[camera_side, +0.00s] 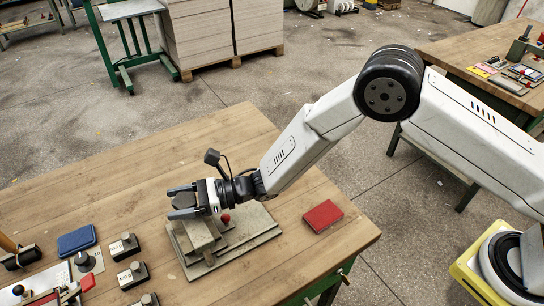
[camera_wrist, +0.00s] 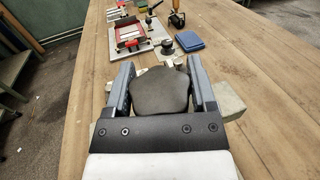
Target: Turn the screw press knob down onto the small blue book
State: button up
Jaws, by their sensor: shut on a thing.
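The screw press (camera_side: 258,228) stands on the wooden table, with a pale grey base plate and a block on top. Its dark grey rounded knob (camera_wrist: 163,88) sits between my two fingers in the wrist view. My gripper (camera_side: 182,201) is shut on the knob, above the press, and hides most of the knob in the side view. A small blue book (camera_side: 76,240) lies flat on the table left of the press, apart from it; it also shows in the wrist view (camera_wrist: 189,41). I cannot tell whether anything lies under the press block.
A red book (camera_side: 323,215) lies right of the press. The table behind the press is clear.

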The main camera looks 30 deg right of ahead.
jog(key=o, duration=1.2)
jog(key=shift+v, duration=3.9)
